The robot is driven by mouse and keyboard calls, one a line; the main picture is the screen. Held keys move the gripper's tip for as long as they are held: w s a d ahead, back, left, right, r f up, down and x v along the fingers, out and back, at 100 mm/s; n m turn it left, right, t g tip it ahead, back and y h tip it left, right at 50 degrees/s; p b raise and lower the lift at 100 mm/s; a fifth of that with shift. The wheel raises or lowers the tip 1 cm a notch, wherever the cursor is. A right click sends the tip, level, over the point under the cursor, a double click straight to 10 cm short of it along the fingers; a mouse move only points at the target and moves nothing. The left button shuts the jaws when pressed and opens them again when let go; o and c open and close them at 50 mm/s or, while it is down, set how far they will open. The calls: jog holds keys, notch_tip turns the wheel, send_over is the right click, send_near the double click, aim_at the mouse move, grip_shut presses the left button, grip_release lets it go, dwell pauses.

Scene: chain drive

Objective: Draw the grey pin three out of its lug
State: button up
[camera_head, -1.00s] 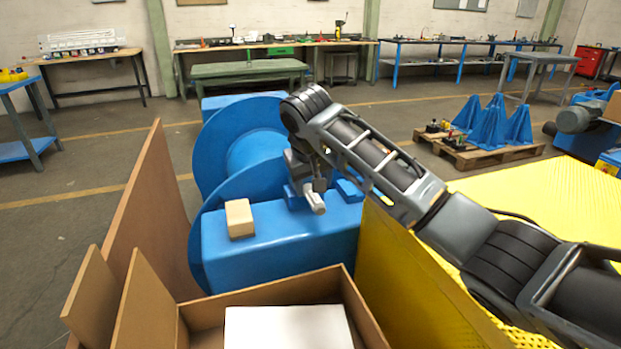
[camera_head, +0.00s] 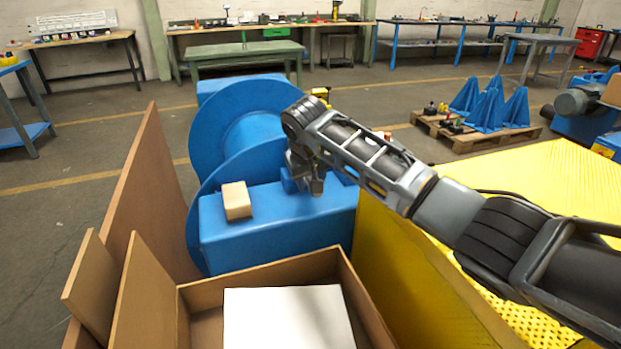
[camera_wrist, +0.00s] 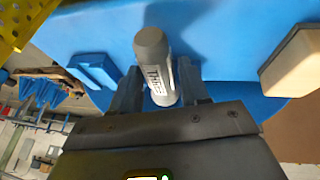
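The grey pin (camera_wrist: 153,55), a short cylinder with a label that seems to read "THREE", stands out between the two fingers of my gripper (camera_wrist: 160,88) in the wrist view. One finger lies on each side of it, very close; I cannot tell whether both press on it. Its lug is hidden behind the fingers and palm. In the head view my gripper (camera_head: 314,186) is low at the blue housing (camera_head: 275,225) and covers the pin. Another blue lug block (camera_wrist: 92,70) shows to the left in the wrist view.
A wooden block (camera_head: 237,200) sits on the housing to the left and also shows in the wrist view (camera_wrist: 292,62). A brown box (camera_head: 205,296) with a white slab stands in front. A yellow perforated guard (camera_head: 385,262) is close on the right, a brown panel (camera_head: 150,200) left.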

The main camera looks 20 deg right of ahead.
grip_shut()
jog(key=shift+s, duration=0.15)
jog(key=s+p, duration=0.8)
jog(key=s, duration=1)
jog(key=shift+p, duration=0.4)
dwell(2.3)
jog(key=shift+r, duration=0.1)
